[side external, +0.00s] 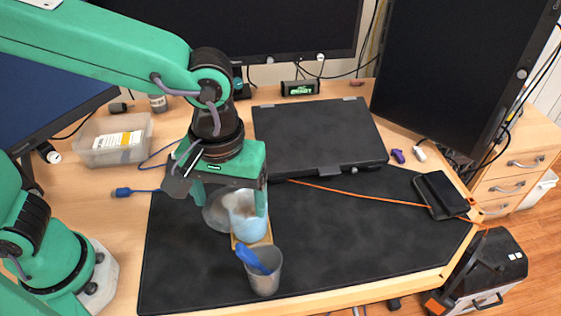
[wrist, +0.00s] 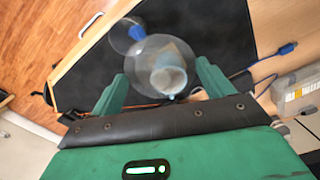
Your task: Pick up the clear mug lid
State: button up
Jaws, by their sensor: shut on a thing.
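The clear mug lid (wrist: 144,58) is a round see-through disc between the two fingers of my gripper (wrist: 162,82) in the wrist view. My gripper is shut on its edges. In the side view the lid (side external: 214,211) shows as a greyish disc between the fingers of my gripper (side external: 229,204), partly hidden by them. In the wrist view the mug (wrist: 168,79) shows through the lid. I cannot tell the exact gap between lid and mug.
A grey cup (side external: 265,280) with a blue object (side external: 253,260) in it stands close in front of the mug. A clear bin (side external: 114,150) is at the left. The dark mat (side external: 360,235) is free to the right.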

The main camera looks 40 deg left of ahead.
aim_at(225, 227)
jog(key=shift+s+d+r, duration=0.3)
jog(key=shift+s+r, duration=0.1)
jog(key=shift+s, duration=0.2)
jog(key=shift+s+d+r, duration=0.25)
jog(key=shift+s+r, duration=0.15)
jog(key=shift+s, duration=0.15)
jog(key=shift+s+d+r, duration=0.3)
jog(key=shift+s+r, duration=0.1)
jog(key=shift+s, duration=0.2)
jog(key=shift+w, duration=0.1)
